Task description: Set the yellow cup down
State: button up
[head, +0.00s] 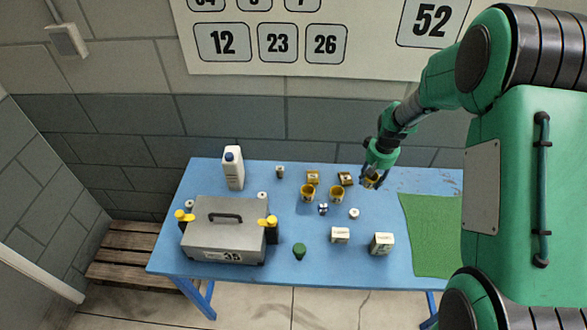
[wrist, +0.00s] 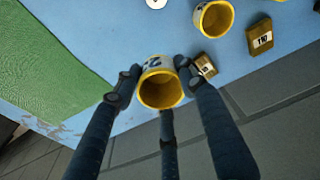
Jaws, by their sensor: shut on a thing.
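My gripper (head: 373,177) is over the back right part of the blue table, left of the green mat. It is shut on a yellow cup (head: 370,183). In the wrist view my gripper (wrist: 159,80) has its fingers on both sides of this yellow cup (wrist: 160,92), which shows its open mouth and dark marks on its side. Whether the cup's base touches the table is hard to tell. Two other yellow cups stand to the left, one nearer the middle (head: 307,193) and one beside it (head: 337,192).
The green mat (head: 430,235) lies bare at the right of the blue table (head: 340,275).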

jog(key=shift+r, duration=0.1)
notch_tip(320, 180, up, 11)
jog(key=shift+n, duration=0.6)
jog(key=w+a, duration=0.2)
jog(key=a, duration=0.2)
jog(key=w+a+b, duration=0.1)
jog(key=w+a, duration=0.2)
jog(key=a, duration=0.2)
jog(key=w+a, duration=0.3)
jog(key=a, duration=0.2)
jog(key=shift+w+a+r, duration=0.1)
jog(key=shift+r, duration=0.25)
jog(key=w+a+n+b, duration=0.1)
jog(key=w+a+b, duration=0.1)
jog(key=a, duration=1.4)
jog(key=w+a+n+b, duration=0.1)
jog(key=w+a, duration=0.1)
jog(key=a, duration=1.5)
jog(key=s+a+n+b, duration=0.1)
jog(key=s+a, duration=0.2)
jog(key=a, duration=0.6)
jog(key=s+a, duration=0.3)
jog(key=a, duration=0.6)
jog(key=shift+g, duration=0.3)
notch_tip(320, 180, down, 12)
jog(key=shift+w+r, duration=0.15)
